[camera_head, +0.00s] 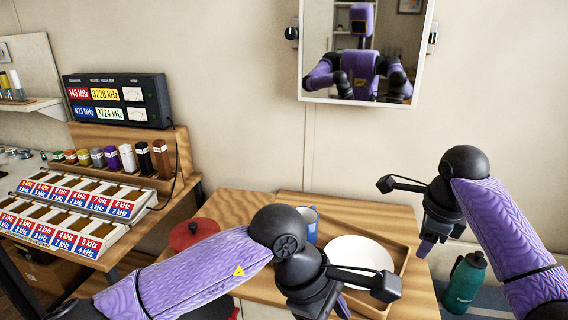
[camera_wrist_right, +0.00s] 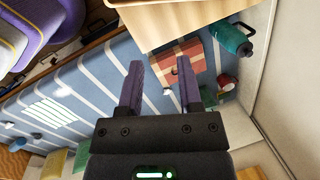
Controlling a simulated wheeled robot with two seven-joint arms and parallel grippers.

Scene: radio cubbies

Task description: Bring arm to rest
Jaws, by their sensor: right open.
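My right arm comes in from the right of the head view, purple with black joints. Its gripper (camera_head: 427,247) hangs fingers down, beside the right edge of the small wooden table. In the right wrist view the right gripper (camera_wrist_right: 160,80) has its two purple fingers apart with nothing between them. My left arm reaches in from the lower left across the table. Its gripper (camera_head: 342,305) is at the bottom of the head view, in front of the tray; its fingers are mostly hidden by the wrist, so I cannot tell its opening.
A white plate (camera_head: 358,258) lies on a wooden tray (camera_head: 402,262), with a blue mug (camera_head: 309,222) and red lid (camera_head: 192,234) nearby. A green bottle (camera_head: 465,282) stands right of the table. A radio rack (camera_head: 117,100) is left, a mirror (camera_head: 318,96) behind. A checked box (camera_wrist_right: 178,62) lies below.

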